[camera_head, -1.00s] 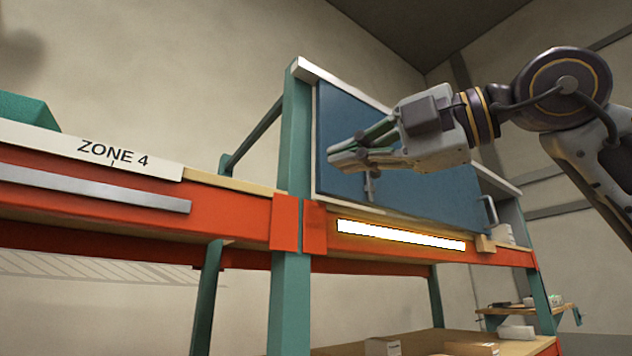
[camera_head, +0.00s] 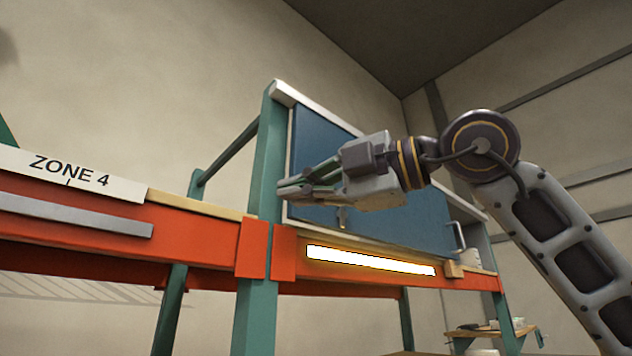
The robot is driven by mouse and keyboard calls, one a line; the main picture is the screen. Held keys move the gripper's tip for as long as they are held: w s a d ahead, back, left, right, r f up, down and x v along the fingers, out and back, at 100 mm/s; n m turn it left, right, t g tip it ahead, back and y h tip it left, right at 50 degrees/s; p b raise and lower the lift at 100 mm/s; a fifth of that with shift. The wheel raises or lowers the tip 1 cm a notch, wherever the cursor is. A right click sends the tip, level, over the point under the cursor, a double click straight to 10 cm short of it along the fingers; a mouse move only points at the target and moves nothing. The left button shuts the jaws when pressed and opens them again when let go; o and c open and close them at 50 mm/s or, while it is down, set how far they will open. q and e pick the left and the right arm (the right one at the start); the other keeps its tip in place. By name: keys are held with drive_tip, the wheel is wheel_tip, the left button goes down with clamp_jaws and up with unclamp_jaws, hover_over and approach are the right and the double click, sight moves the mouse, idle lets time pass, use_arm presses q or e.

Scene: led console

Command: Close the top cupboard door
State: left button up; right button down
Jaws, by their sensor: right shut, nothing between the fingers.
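The cupboard (camera_head: 390,222) stands on the orange shelf, with a blue door panel across its front. A light vertical handle (camera_head: 458,236) is at the right end of the blue panel, and the cupboard is open-looking to the right of it. My left gripper is not in view.
A bright LED strip (camera_head: 370,260) runs along the orange beam (camera_head: 190,238) below the cupboard. A green upright post (camera_head: 266,160) stands at the cupboard's left edge. A ZONE 4 sign (camera_head: 70,174) is at the left. A small wooden shelf (camera_head: 490,330) is at lower right.

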drive_tip(key=p+x, duration=0.1)
drive_tip(key=x, duration=0.2)
drive_tip(key=p+x, duration=0.1)
drive_tip(key=x, duration=0.2)
drive_tip(key=shift+w+d+r+p, duration=0.1)
drive_tip(key=shift+w+d+p, duration=0.1)
drive_tip(key=shift+w+p, duration=0.15)
drive_tip(key=shift+w+d+p, duration=0.4)
drive_tip(key=shift+w+d, duration=0.25)
drive_tip(key=shift+d, duration=0.35)
drive_tip(key=shift+w+d, duration=0.25)
drive_tip(key=shift+w, duration=0.05)
drive_tip(key=shift+d, duration=0.2)
